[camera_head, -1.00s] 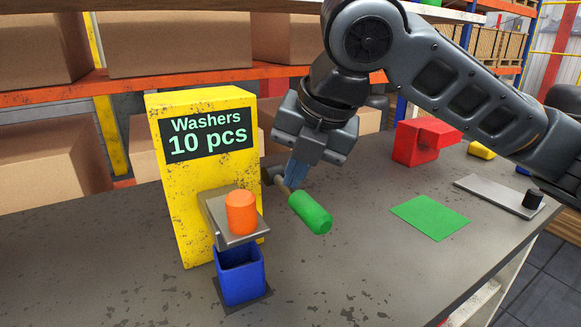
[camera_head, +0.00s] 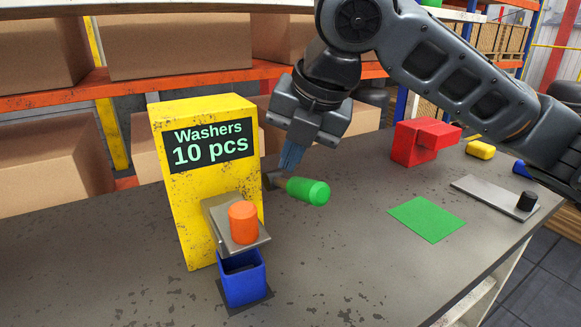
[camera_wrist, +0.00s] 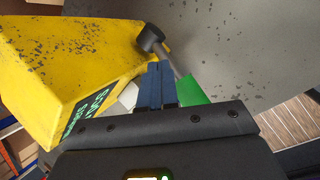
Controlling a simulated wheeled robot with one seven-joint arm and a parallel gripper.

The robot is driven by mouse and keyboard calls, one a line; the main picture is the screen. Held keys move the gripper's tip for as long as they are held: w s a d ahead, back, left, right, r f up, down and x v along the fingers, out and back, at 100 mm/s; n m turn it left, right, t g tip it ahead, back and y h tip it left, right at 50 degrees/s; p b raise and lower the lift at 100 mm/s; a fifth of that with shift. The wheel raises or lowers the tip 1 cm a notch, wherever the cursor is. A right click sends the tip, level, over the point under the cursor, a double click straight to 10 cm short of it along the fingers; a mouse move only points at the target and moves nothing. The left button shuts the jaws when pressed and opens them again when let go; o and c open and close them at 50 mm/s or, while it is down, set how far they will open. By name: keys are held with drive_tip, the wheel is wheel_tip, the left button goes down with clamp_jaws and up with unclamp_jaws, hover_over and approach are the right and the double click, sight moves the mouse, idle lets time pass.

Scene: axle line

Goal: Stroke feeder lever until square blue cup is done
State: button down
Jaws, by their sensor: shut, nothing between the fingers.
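The yellow feeder (camera_head: 205,180) stands on the table, its sign reading "Washers 10 pcs". Its lever has a green grip (camera_head: 308,191) on a short rod from a dark hub at the feeder's right side; the grip also shows in the wrist view (camera_wrist: 190,91). The lever lies roughly level. My gripper (camera_head: 290,160) is shut and empty, pointing down just above the rod; I cannot tell if it touches. The square blue cup (camera_head: 243,283) stands on a dark pad below the feeder's chute. Its inside looks dark and its contents cannot be made out.
An orange cylinder (camera_head: 243,222) sits on the grey chute (camera_head: 215,213). To the right are a red block (camera_head: 415,145), a green mat (camera_head: 428,219), a grey plate (camera_head: 485,196) with a black knob, and a yellow object (camera_head: 480,150). The table's front middle is clear.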

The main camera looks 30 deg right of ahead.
drive_tip(key=shift+w+r+p, duration=0.2)
drive_tip(key=shift+r+p, duration=0.15)
drive_tip(key=shift+r, duration=0.25)
drive_tip(key=r+p, duration=0.1)
drive_tip(key=w+r+p, duration=0.1)
drive_tip(key=r, duration=0.1)
drive_tip(key=r+p, duration=0.1)
drive_tip(key=p, duration=0.1)
drive_tip(key=shift+w+r, duration=0.3)
drive_tip(key=shift+w, duration=0.05)
idle(4.0)
